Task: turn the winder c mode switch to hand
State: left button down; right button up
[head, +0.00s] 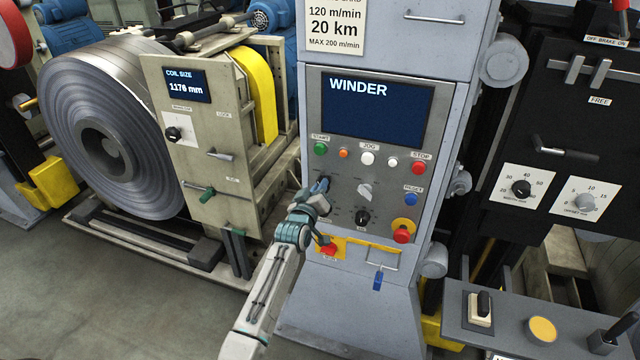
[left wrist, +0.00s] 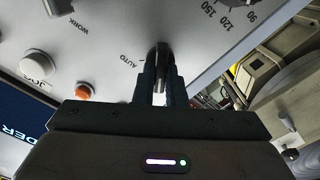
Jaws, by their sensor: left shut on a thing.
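The winder panel (head: 340,170) is a grey upright cabinet front with a dark blue screen reading WINDER (head: 390,108). My left gripper (head: 320,187) is at the left of the panel, below the green START button, and covers the mode switch in the head view. In the left wrist view the fingers of my left gripper (left wrist: 157,86) are shut on a dark switch handle (left wrist: 158,53). The HAND label cannot be read. My right gripper is not in view.
A grey selector knob (head: 365,190) and a black dial (head: 362,218) sit right of my gripper. A red button (head: 328,249) is below, close to my arm. A red stop button (head: 402,235) is at the lower right. A steel coil (head: 108,135) stands left.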

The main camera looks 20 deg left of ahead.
pick_arm(q)
jog(key=shift+n+p, duration=0.4)
jog(key=shift+n, duration=0.4)
jog(key=c, duration=1.5)
grip_release()
